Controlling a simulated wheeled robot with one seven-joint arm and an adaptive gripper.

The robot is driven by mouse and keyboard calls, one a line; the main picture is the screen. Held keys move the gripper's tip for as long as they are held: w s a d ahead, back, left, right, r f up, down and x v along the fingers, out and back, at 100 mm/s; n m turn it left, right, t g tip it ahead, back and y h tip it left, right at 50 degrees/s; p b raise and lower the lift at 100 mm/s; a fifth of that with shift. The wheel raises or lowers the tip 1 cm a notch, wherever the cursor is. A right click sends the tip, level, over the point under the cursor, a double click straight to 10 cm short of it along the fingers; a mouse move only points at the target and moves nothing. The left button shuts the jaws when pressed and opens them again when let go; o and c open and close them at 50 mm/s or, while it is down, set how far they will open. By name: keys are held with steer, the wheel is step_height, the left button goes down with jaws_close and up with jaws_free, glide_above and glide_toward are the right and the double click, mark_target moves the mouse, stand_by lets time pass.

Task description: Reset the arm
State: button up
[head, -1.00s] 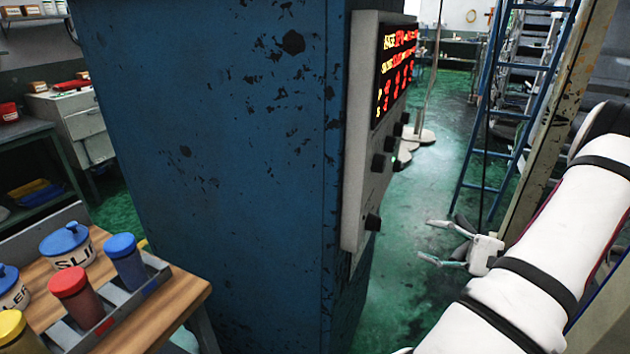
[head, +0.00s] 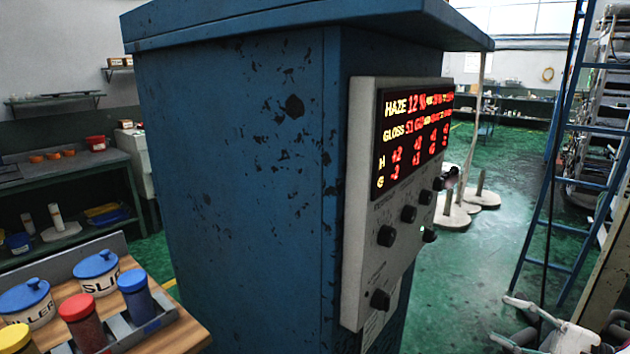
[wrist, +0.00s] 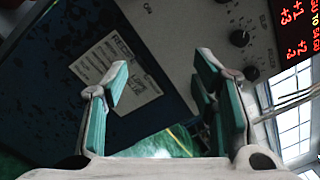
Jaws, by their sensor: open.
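My gripper (head: 520,325) shows at the lower right of the head view, low over the green floor and right of the blue cabinet. In the wrist view my gripper (wrist: 162,85) is open, its two green-padded fingers apart with nothing between them. Beyond the fingers are the grey control panel (wrist: 185,30) and a paper label (wrist: 118,75) on the blue cabinet (wrist: 45,75). In the head view the panel (head: 360,200) carries black knobs and a lit red and yellow display (head: 415,130). My gripper is apart from the panel.
A wooden table (head: 185,335) at the lower left bears jars and canisters, among them a blue-lidded jar (head: 97,272). A blue ladder (head: 545,200) stands at the right. Green floor (head: 480,260) is open between cabinet and ladder. A workbench (head: 70,180) stands at the left.

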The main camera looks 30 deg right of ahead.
steer(key=w+a+r+n+g+y, duration=0.2)
steer(key=w+a+r+n+g, duration=0.3)
steer(key=a, duration=0.4)
steer(key=w+a+r+n+g+y, duration=0.1)
steer(key=w+a+r+n+g, duration=0.3)
steer(key=a+g, duration=0.4)
steer(key=s+a+r+n+h, duration=0.3)
steer(key=a+r+n+h, duration=0.1)
steer(key=a, duration=0.6)
steer(key=s+a+r+n+h, duration=0.4)
steer(key=a+n+h, duration=0.2)
steer(key=a, duration=0.4)
steer(key=shift+a+r+n, duration=0.2)
steer(key=shift+r+n, duration=0.2)
steer(key=shift+n, duration=0.1)
